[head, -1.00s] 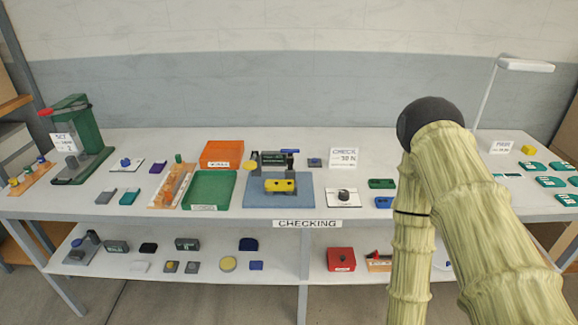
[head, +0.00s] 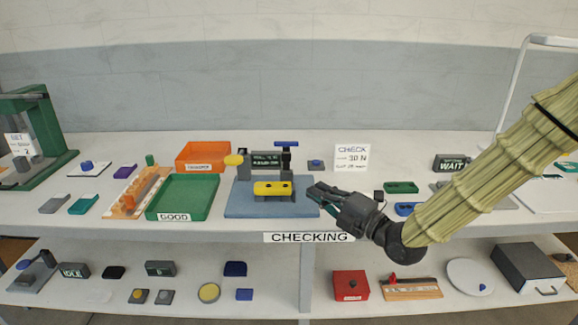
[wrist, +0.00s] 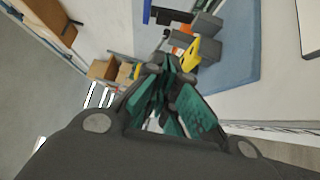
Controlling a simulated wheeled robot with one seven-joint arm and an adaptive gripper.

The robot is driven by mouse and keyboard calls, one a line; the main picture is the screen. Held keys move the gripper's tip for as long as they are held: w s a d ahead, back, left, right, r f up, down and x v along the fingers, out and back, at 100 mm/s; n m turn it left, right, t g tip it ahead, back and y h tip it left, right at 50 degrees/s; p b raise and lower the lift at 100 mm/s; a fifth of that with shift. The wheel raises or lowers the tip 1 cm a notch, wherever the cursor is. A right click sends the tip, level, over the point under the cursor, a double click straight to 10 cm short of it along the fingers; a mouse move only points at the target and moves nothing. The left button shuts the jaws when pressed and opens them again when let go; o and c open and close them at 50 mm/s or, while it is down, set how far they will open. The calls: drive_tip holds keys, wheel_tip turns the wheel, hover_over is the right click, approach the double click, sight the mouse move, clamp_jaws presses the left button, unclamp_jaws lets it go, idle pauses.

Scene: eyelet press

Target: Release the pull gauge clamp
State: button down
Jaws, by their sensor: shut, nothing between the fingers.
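The pull gauge (head: 264,163) stands on a blue mat (head: 236,205) at the middle of the bench and has a dark display with small lettering. A blue T-shaped handle (head: 287,144) rises at its right and a yellow knob (head: 233,160) sits at its left. A yellow piece with dark holes (head: 273,188) lies across the front of the gauge. It also shows in the wrist view (wrist: 194,52). I cannot tell the clamp's state.
An open green GOOD tray (head: 183,216) and an orange bin (head: 203,155) stand left of the mat. A CHECK card (head: 351,158) stands behind my gripper. The bench front between mat and tray is narrow.

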wheel_tip(320, 180, up, 2)
drive_tip(key=n+y, duration=0.1)
drive_tip(key=n, duration=0.1)
approach(275, 145)
drive_tip(key=s+a, duration=0.1)
drive_tip(key=a, duration=0.2)
drive_tip(key=w+p, duration=0.1)
drive_tip(key=w, duration=0.2)
drive_tip(key=shift+a+r, duration=0.1)
drive_tip(key=shift+r, duration=0.05)
drive_tip(key=shift+w+r, duration=0.1)
drive_tip(key=shift+w, duration=0.45)
